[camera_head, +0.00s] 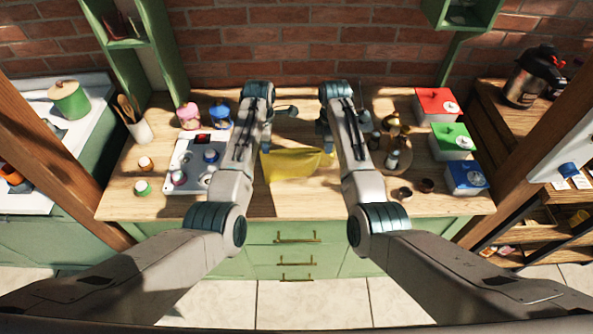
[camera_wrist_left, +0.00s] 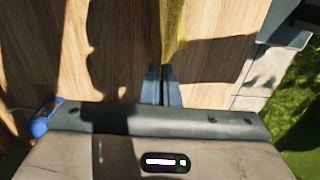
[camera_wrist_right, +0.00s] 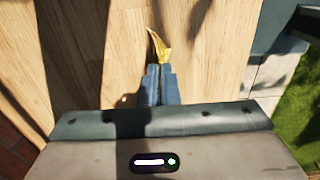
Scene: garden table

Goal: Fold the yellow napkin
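The yellow napkin (camera_head: 292,165) is in the middle of the garden table, stretched between my two grippers. Its upper corners lie by the fingertips and its lower part spreads toward the table's front edge. My left gripper (camera_head: 266,143) is shut on the napkin's left side; in the left wrist view the fingers (camera_wrist_left: 162,84) are together with a yellow strip (camera_wrist_left: 173,35) running up from their tips. My right gripper (camera_head: 327,142) is shut on its right side; in the right wrist view the fingers (camera_wrist_right: 161,84) pinch a small yellow corner (camera_wrist_right: 160,48). How much napkin touches the table is unclear.
A white tray (camera_head: 180,158) with small jars stands on the left. A round tray with bottles (camera_head: 392,160) is on the right, close to my right arm. Red (camera_head: 437,104), green (camera_head: 452,142) and blue (camera_head: 466,177) boxes line the right edge. The table front is clear.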

